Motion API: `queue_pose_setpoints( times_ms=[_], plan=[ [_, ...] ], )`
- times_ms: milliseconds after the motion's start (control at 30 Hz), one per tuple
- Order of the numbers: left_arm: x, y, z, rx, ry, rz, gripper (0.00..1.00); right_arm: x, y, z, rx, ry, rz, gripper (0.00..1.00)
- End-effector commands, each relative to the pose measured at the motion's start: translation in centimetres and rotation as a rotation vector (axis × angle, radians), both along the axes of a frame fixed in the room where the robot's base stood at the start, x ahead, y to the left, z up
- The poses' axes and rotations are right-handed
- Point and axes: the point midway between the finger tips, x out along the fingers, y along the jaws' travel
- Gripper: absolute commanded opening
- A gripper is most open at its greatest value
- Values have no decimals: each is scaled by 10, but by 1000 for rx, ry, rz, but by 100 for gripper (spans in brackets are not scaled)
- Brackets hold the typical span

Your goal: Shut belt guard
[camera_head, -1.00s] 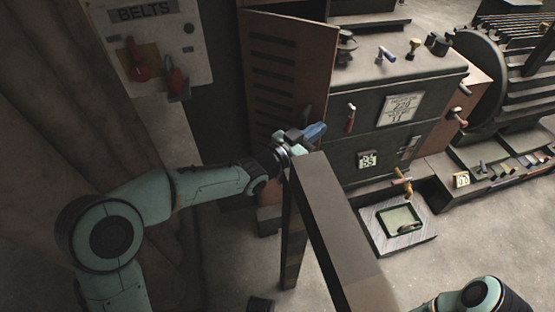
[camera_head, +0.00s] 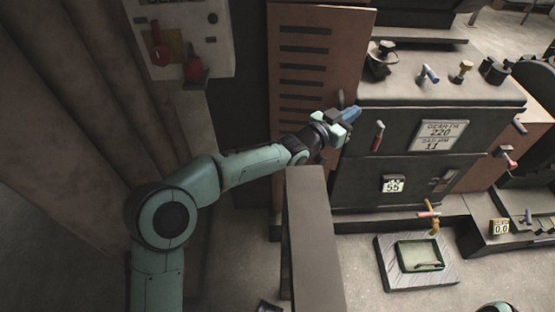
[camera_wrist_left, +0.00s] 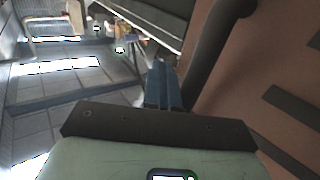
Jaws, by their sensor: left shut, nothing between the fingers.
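The belt guard (camera_head: 312,75) looks to be the tall brown slatted panel at the left end of the dark machine. It stands swung out from the machine, with a small handle (camera_head: 341,98) at its right edge. My left gripper (camera_head: 352,113) is shut and empty, with blue fingertips close to that edge, just below the handle. In the left wrist view the shut fingers (camera_wrist_left: 163,85) are beside the brown guard (camera_wrist_left: 270,70) and its dark bar handle (camera_wrist_left: 215,40). I cannot tell whether they touch. My right gripper is out of view.
A dark post or beam (camera_head: 312,230) rises in front of the machine, below my left forearm. A control box (camera_head: 180,40) with red levers hangs at the left. A tray (camera_head: 418,258) lies on the floor at the right. Levers and knobs stick out of the machine (camera_head: 405,140).

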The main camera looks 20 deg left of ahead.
Motion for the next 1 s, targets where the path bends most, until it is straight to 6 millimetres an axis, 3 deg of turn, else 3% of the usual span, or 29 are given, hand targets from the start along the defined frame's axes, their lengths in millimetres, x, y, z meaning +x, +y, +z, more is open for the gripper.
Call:
queue_pose_setpoints(
  times_ms=[200,733,1000],
  plan=[
    [9,1,-2,2,2,-11,0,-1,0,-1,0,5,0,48],
    [10,-1,-1,1,2,-17,0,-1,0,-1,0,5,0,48],
    [-11,12,0,5,2,-16,0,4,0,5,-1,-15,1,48]
  ],
)
